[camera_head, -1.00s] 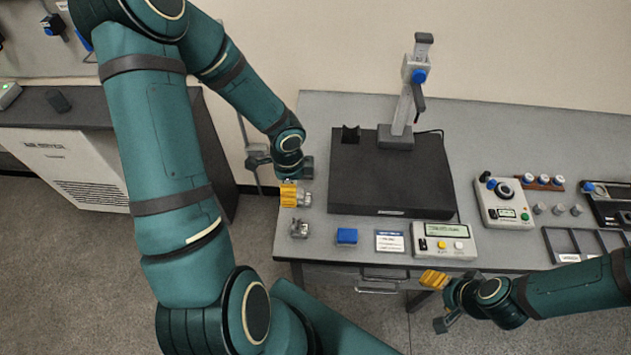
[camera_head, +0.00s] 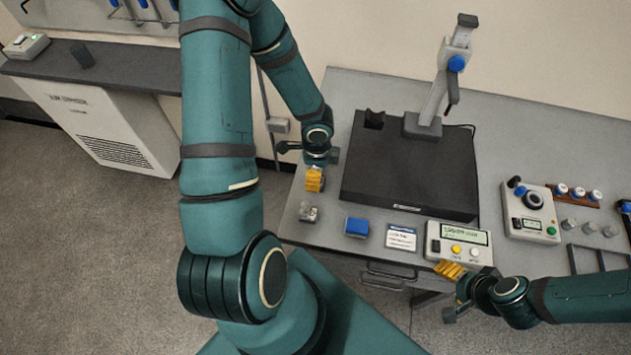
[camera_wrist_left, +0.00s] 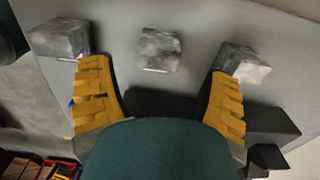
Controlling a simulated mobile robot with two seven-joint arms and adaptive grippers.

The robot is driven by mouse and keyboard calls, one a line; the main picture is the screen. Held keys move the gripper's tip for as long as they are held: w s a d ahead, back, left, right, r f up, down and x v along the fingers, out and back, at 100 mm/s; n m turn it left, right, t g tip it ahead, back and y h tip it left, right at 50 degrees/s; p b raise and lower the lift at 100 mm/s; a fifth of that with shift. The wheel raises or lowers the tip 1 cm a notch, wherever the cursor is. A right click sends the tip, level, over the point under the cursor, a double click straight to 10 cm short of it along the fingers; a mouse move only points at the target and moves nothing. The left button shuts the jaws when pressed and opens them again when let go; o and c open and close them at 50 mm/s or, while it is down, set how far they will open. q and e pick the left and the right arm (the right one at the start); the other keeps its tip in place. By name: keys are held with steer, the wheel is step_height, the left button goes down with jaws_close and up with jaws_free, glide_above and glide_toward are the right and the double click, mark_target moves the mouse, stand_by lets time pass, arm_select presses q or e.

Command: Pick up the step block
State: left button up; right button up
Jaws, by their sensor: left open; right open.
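A small grey metallic block (camera_head: 309,212), which looks like the step block, sits near the front left corner of the table. My left gripper (camera_head: 315,180) is open, its yellow fingers just behind the block in the head view and apart from it. In the left wrist view, the open left gripper (camera_wrist_left: 158,100) has a grey metallic piece (camera_wrist_left: 158,48) beyond and between its fingertips. Similar grey pieces lie near the left fingertip (camera_wrist_left: 58,40) and the right fingertip (camera_wrist_left: 242,66). I cannot tell how these pieces belong together. My right gripper (camera_head: 450,269) is open and empty at the table's front edge.
A blue block (camera_head: 356,227), a label card (camera_head: 401,237) and a control box (camera_head: 460,243) line the front of the table. A dark slab (camera_head: 405,175) with a gauge stand (camera_head: 432,115) stands behind them. Several small grey cylinders (camera_head: 591,228) are at the right.

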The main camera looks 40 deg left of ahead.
arm_select(q)
steer(key=f+b, duration=0.1)
steer(key=f, duration=0.4)
steer(key=shift+s+f, duration=0.1)
steer(key=shift+s, duration=0.1)
jaws_close()
